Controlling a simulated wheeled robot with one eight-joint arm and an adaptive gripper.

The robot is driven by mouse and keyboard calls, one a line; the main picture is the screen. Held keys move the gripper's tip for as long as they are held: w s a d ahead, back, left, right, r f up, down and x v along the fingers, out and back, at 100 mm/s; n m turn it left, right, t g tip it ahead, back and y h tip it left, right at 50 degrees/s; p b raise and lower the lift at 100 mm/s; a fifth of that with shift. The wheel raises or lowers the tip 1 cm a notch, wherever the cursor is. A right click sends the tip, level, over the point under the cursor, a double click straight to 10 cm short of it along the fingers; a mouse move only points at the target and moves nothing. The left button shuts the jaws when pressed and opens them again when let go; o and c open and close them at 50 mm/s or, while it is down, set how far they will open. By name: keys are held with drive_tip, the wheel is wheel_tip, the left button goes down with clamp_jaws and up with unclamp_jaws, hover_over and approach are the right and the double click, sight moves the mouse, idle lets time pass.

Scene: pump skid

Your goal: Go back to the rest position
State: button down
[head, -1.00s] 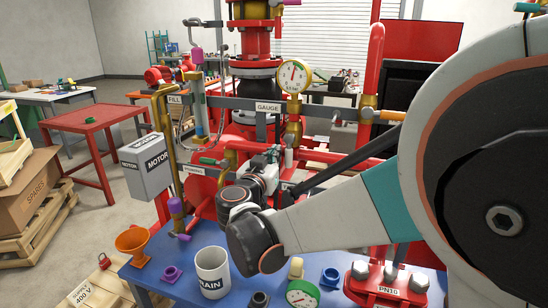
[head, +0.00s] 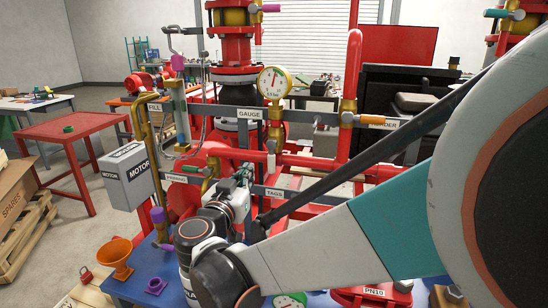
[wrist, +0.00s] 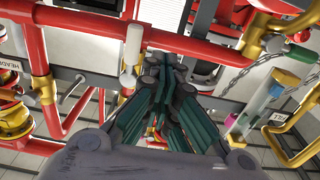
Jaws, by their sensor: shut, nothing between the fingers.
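My gripper (wrist: 165,95) is shut and empty in the wrist view, its dark green fingers together and pointing at the red pipework. In the head view my gripper (head: 244,174) is small and partly hidden by my wrist, in front of the skid's pipes below the GAUGE label (head: 249,113). My forearm crosses the lower right of the head view. I cannot tell the exact gap between the fingers and the pipes.
A red pipe (wrist: 195,42) and a chain (wrist: 245,62) show close by in the wrist view. The grey MOTOR box (head: 127,176), orange funnel (head: 116,255) and purple fitting (head: 155,286) stand left of my arm.

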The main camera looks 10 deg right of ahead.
drive_tip(key=shift+v, duration=0.8)
